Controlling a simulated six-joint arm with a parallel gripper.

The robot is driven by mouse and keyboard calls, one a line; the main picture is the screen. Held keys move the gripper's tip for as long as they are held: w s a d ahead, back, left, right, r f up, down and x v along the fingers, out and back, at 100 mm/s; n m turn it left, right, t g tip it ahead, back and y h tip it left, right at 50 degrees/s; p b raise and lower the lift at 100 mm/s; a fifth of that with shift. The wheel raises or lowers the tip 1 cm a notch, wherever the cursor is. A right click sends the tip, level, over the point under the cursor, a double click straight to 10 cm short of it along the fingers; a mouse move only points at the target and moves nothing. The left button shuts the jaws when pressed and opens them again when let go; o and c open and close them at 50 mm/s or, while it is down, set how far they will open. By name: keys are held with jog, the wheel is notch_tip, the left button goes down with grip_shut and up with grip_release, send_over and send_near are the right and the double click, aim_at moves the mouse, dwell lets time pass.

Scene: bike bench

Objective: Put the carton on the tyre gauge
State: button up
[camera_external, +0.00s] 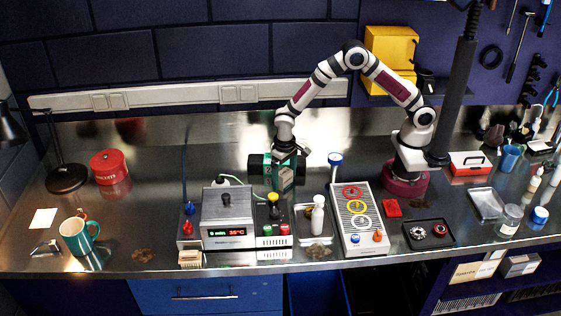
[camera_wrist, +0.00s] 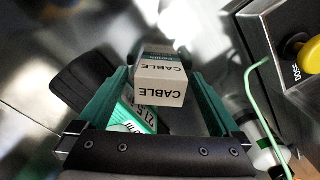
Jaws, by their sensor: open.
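A white carton (camera_wrist: 160,82) marked CABLE stands between the two green fingers of my gripper (camera_wrist: 158,86) in the wrist view. The fingers are apart, with a gap visible beside the carton. A green and white piece with dark figures (camera_wrist: 138,115), perhaps the tyre gauge, shows beside the left finger, partly hidden by the carton and gripper. I cannot tell whether the carton rests on it. In the external view my gripper (camera_external: 280,182) points down low over the bench, behind the grey heater box, and the carton is hard to make out there.
A grey heater box (camera_external: 228,216) with a red display stands in front of my gripper. A yellow knob (camera_wrist: 293,45) and green cable are close on the right in the wrist view. A white bottle (camera_external: 318,214) and a ringed panel (camera_external: 357,216) stand right.

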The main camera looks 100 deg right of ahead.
grip_shut()
jog(key=r, duration=1)
jog(key=shift+s+d+r, duration=0.25)
jog(key=shift+s+r, duration=0.1)
jog(key=s+d+r+m, duration=0.3)
jog(key=s+r+m, duration=0.2)
jog(key=s, duration=0.3)
jog(key=m, duration=0.4)
send_near(335, 156)
notch_tip(335, 156, down, 5)
jog(key=shift+r, duration=0.1)
